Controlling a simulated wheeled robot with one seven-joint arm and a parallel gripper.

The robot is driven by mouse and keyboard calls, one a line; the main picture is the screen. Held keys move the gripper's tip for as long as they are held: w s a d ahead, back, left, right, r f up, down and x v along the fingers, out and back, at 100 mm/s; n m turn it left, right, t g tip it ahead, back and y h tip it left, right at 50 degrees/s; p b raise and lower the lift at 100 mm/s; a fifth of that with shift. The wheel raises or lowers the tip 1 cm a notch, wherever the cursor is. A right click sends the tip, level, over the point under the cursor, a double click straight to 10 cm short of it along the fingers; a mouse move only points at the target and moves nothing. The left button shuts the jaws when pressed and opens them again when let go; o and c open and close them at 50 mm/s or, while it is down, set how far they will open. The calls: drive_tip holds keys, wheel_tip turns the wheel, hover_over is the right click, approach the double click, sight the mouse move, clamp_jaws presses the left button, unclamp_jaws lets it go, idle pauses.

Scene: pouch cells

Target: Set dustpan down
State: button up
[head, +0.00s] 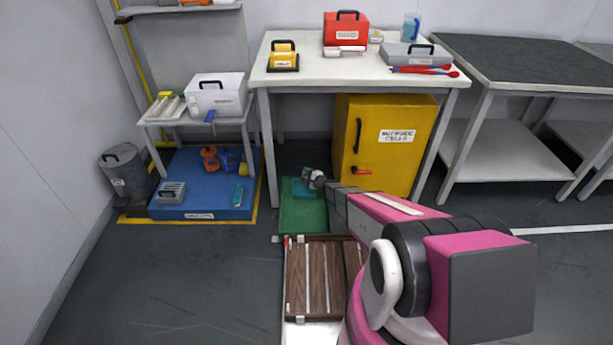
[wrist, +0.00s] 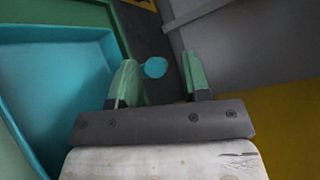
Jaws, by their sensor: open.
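The teal dustpan (head: 302,189) lies on a green mat (head: 300,217) in front of the yellow cabinet. In the wrist view its wide pan (wrist: 55,95) fills the left side. My gripper (head: 313,179) is low over the mat, right by the dustpan, and partly hidden by my arm. In the wrist view my gripper (wrist: 157,75) has its two green fingertips apart. A round teal end (wrist: 154,67) shows beyond the gap between them, perhaps the dustpan's handle. I cannot tell whether a finger touches it.
The yellow cabinet (head: 385,142) stands close behind the mat, under the white table (head: 300,78). A wooden slatted pallet (head: 318,282) lies in front of the mat. A blue platform (head: 205,205) with several items is to the left. Floor (head: 200,290) at the front left is clear.

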drive_tip(key=v, duration=1.1)
drive_tip(key=s+a+r+n+g, duration=0.2)
drive_tip(key=s+r+n+g, duration=0.75)
drive_tip(key=s+r, duration=0.7)
drive_tip(key=s+d+r+n+g+h, duration=0.2)
drive_tip(key=s+d+r+n+h, duration=0.3)
drive_tip(key=s+d+r+h, duration=0.5)
drive_tip(key=s+d+r, duration=0.2)
drive_tip(key=s+r, duration=0.2)
drive_tip(key=r, duration=0.1)
drive_tip(key=shift+d+r+g+h, duration=0.2)
drive_tip(key=shift+r+g+h, duration=0.05)
drive_tip(key=shift+g+h, duration=0.1)
